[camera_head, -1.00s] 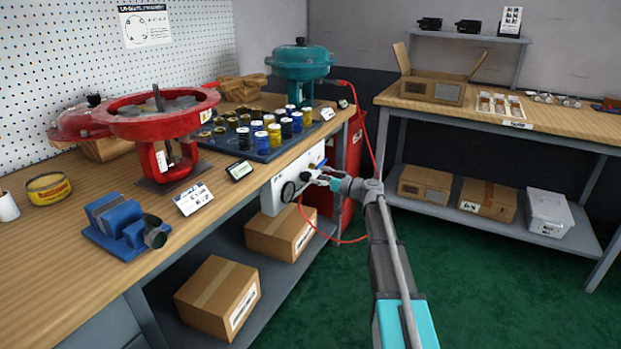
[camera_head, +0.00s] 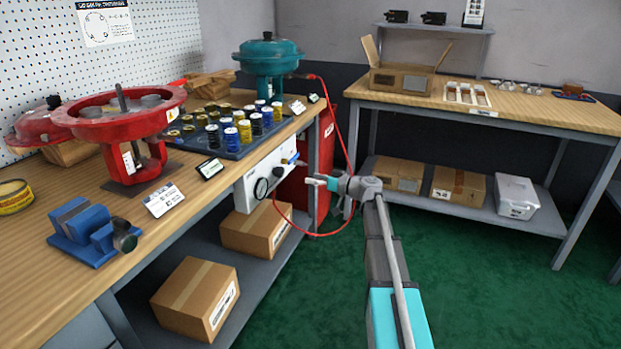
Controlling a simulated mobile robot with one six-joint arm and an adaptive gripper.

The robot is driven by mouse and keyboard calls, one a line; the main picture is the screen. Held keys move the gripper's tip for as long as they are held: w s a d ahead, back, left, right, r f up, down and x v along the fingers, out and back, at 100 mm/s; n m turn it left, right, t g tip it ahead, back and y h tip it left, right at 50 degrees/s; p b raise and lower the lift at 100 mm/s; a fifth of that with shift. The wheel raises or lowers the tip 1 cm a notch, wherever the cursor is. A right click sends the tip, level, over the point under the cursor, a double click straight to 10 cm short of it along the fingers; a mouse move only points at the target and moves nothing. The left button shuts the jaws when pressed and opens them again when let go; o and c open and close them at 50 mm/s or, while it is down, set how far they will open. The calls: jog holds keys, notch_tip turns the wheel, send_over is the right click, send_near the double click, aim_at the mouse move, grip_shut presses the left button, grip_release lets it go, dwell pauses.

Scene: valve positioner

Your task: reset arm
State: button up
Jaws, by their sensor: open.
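My arm reaches up from the bottom of the view, and my gripper (camera_head: 312,183) is at its far end, pointing left. It is open, and I see nothing held in it. It hangs in the air in front of the workbench's right end. A white control box (camera_head: 262,180) is on the bench's front side, left of my gripper and apart from it in the picture. A red hose (camera_head: 350,140) runs from the teal actuator (camera_head: 268,62) down behind my gripper.
The left workbench (camera_head: 40,215) carries a red valve actuator (camera_head: 120,115), a blue vise (camera_head: 88,232) and several spring cans on a dark tray (camera_head: 250,148). Cardboard boxes (camera_head: 198,298) sit on its lower shelf. A second table (camera_head: 560,112) stands behind. The green floor (camera_head: 480,270) is clear.

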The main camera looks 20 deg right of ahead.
jog(key=s+a+f+m+g+h, duration=0.2)
jog(key=s+a+f+g+h, duration=0.45)
jog(key=s+a+f, duration=0.75)
jog(key=s+d+f+m+g+h+p, duration=0.1)
jog(key=s+m+g+h, duration=0.2)
jog(key=s, duration=0.6)
jog(key=s+d+f+m+g+h+p, duration=0.15)
jog(key=s+h, duration=0.25)
jog(key=s, duration=0.4)
notch_tip(320, 180, up, 37)
jog(key=p, duration=3.6)
jog(key=shift+g+p, duration=0.3)
jog(key=shift+p, duration=0.05)
jog(key=shift+s+d, duration=0.1)
